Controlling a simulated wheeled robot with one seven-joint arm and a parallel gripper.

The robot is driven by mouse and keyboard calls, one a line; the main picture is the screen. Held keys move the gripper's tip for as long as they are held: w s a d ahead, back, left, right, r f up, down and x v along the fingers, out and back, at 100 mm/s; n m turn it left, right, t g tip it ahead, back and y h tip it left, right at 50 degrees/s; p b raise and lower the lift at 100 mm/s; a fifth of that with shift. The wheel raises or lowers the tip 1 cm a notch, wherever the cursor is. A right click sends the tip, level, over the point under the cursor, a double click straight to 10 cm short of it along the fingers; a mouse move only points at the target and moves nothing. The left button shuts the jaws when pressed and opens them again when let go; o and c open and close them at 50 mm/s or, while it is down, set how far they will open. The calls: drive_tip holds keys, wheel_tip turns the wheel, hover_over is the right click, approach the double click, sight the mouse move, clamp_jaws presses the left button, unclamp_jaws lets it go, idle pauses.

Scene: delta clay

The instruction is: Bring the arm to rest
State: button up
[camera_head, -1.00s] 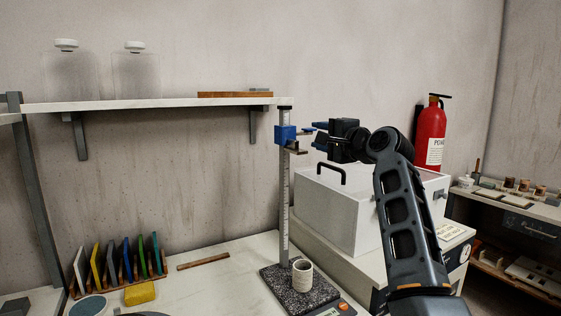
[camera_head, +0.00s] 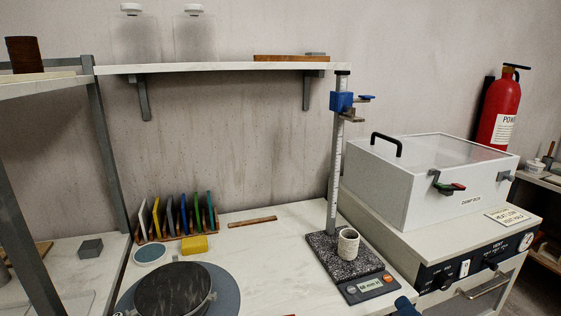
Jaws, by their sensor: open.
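My gripper is not in view. A small dark blue rounded piece at the bottom edge, right of the scale, may be part of my arm; I cannot tell which part. The height stand (camera_head: 335,165) stands upright on its speckled base, with a blue clamp (camera_head: 342,102) near its top. Nothing of mine is near the clamp. A small pale ribbed cup (camera_head: 347,244) stands upright on the speckled base (camera_head: 328,254).
A digital scale readout (camera_head: 370,287) fronts the base. The white damp box (camera_head: 400,188) sits on a cabinet at right, below a red extinguisher (camera_head: 499,108). A round wheel (camera_head: 172,290), yellow block (camera_head: 194,244) and rack of coloured tiles (camera_head: 178,217) stand left. A shelf (camera_head: 220,67) overhangs the bench.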

drive_tip(key=s+a+f+n, duration=0.1)
drive_tip(key=s+f+n, duration=0.1)
drive_tip(key=s, duration=0.9)
drive_tip(key=s+f+n, duration=0.2)
drive_tip(key=s, duration=1)
drive_tip(key=s+a+r+n, duration=0.1)
drive_tip(key=s+r+n, duration=0.1)
drive_tip(key=s, duration=0.4)
drive_tip(key=s+a+r+n, duration=0.1)
drive_tip(key=s+r+n, duration=0.1)
drive_tip(key=s+r, duration=0.2)
drive_tip(key=s+a+r+n+g, duration=0.1)
drive_tip(key=s+r, duration=0.2)
drive_tip(key=s, duration=0.6)
drive_tip(key=shift+r+n, duration=0.4)
